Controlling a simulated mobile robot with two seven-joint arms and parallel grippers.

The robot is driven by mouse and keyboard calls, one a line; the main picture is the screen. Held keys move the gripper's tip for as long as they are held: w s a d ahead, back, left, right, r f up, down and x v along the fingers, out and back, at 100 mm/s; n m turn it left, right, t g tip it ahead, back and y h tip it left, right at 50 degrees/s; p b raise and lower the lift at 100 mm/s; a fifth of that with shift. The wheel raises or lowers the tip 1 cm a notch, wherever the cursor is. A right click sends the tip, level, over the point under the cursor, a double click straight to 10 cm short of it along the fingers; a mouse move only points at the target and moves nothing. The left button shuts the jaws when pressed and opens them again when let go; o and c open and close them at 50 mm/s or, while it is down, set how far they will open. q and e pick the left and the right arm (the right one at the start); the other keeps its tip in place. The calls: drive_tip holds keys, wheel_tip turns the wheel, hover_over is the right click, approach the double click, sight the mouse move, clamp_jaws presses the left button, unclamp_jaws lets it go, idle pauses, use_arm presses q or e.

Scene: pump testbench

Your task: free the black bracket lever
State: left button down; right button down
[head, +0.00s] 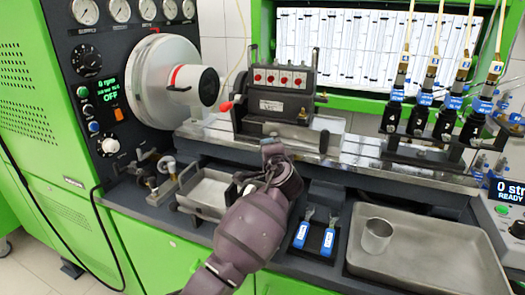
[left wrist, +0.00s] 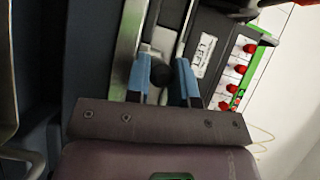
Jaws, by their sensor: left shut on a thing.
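The black bracket lever (left wrist: 160,72) shows in the left wrist view as a dark rounded end between the two blue fingertips. The fingers touch it from both sides, and the rest of it is hidden. My left gripper (left wrist: 161,80) is shut on it, just in front of the rail below the pump. In the head view my left gripper (head: 274,152) is at the bench's front edge, and its wrist covers the lever. The dark pump block (head: 285,102), with red caps on its front, sits on the rail above. My right gripper is in neither view.
A metal rail (head: 345,150) runs along the bench. A small tray (head: 208,190) is left of my gripper; two blue-handled tools (head: 328,241) lie to its right. A red-tipped handle (head: 226,106) sticks out left of the pump.

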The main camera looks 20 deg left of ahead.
use_arm(q)
drive_tip(key=d+n+g+y+b, duration=0.1)
drive_tip(key=y, duration=0.1)
drive_tip(key=d+n+g+y+b, duration=0.1)
drive_tip(key=n+g+y, duration=0.1)
drive_tip(key=w+d+n+g+y+b, duration=0.1)
drive_tip(key=n+g+y, duration=0.1)
drive_tip(key=shift+d+f, duration=0.25)
drive_tip(key=shift+g, duration=0.3)
drive_tip(key=shift+r, duration=0.1)
drive_tip(key=c, duration=1.3)
unclamp_jaws()
drive_tip(key=o, duration=0.3)
drive_tip(key=shift+r, duration=0.1)
